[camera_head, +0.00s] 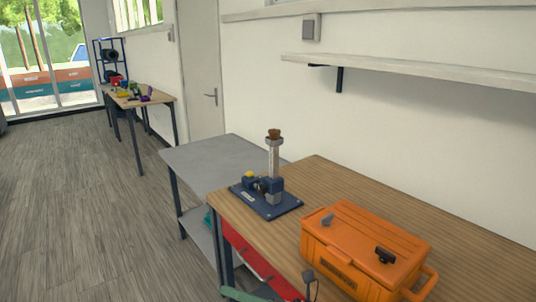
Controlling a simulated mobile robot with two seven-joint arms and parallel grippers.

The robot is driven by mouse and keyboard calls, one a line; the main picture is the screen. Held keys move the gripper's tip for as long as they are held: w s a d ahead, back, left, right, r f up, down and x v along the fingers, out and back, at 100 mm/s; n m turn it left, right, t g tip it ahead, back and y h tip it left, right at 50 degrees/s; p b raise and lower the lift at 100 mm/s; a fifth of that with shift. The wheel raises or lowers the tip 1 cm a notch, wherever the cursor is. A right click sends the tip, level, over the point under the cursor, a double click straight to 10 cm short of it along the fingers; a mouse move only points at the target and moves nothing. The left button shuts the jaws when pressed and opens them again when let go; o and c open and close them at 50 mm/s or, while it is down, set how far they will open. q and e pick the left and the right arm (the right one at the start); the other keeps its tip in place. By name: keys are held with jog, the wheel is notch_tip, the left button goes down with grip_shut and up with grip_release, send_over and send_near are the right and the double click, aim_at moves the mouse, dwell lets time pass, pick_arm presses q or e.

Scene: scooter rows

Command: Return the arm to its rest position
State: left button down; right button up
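I cannot clearly make out either gripper. A small dark part (309,277) with a thin stem shows at the bottom edge, in front of the orange case, and may belong to my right gripper. Whether that gripper is open or shut, or holds anything, I cannot tell. No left arm or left gripper shows.
The wooden table (325,180) bears an orange case (350,240) and a dark blue stand (265,205) with an upright column. A grey table (215,155) adjoins it. A wall shelf (420,72) hangs above. The floor (80,220) at left is clear.

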jog(key=s+d+f+m+t+h, duration=0.2)
jog(key=d+f+m+t+h, duration=0.35)
jog(key=m, duration=0.65)
jog(key=s+d+f+m+t+h, duration=0.2)
jog(key=d+f+m+t+h, duration=0.35)
jog(key=m, duration=0.75)
jog(key=s+d+f+m+g+h, duration=0.3)
jog(key=s+d+f+m, duration=0.3)
jog(key=s+f, duration=0.1)
jog(key=s+d+f+m+g+h, duration=0.3)
jog(key=s+d+f+m, duration=0.3)
jog(key=s, duration=0.4)
jog(key=shift+s+d+f+m+g, duration=0.2)
jog(key=shift+d+f+m+g, duration=0.15)
jog(key=shift+m, duration=0.45)
jog(key=shift+a, duration=0.1)
